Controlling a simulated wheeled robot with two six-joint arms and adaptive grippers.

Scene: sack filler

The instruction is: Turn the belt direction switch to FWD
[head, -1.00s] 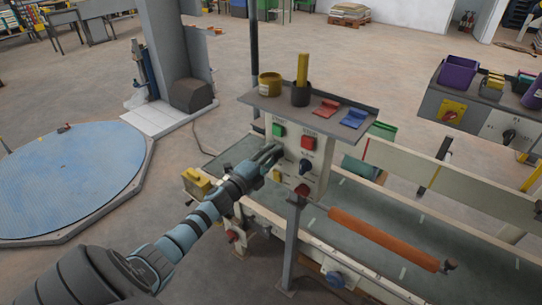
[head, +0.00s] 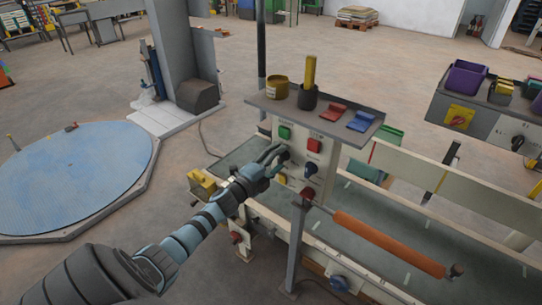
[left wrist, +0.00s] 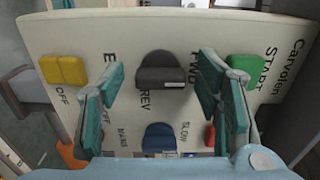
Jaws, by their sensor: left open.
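The belt direction switch is a black knob (left wrist: 162,70) on the pale control panel (left wrist: 282,32), between the lettering REV and FWD in the left wrist view. A pale mark shows on its lower face. I cannot tell exactly which way it points. My left gripper (left wrist: 161,92) is open, one finger on each side of the knob, with gaps visible between fingers and knob. In the head view the left gripper (head: 279,160) is at the panel's left half, with the dark knob (head: 286,156) at its fingertips. My right gripper is not in view.
Close by are a green START button (left wrist: 245,70), a yellow block (left wrist: 64,70) and a blue knob (left wrist: 159,137). A red button (head: 314,146) sits right of the gripper. An orange roller (head: 385,244) lies right.

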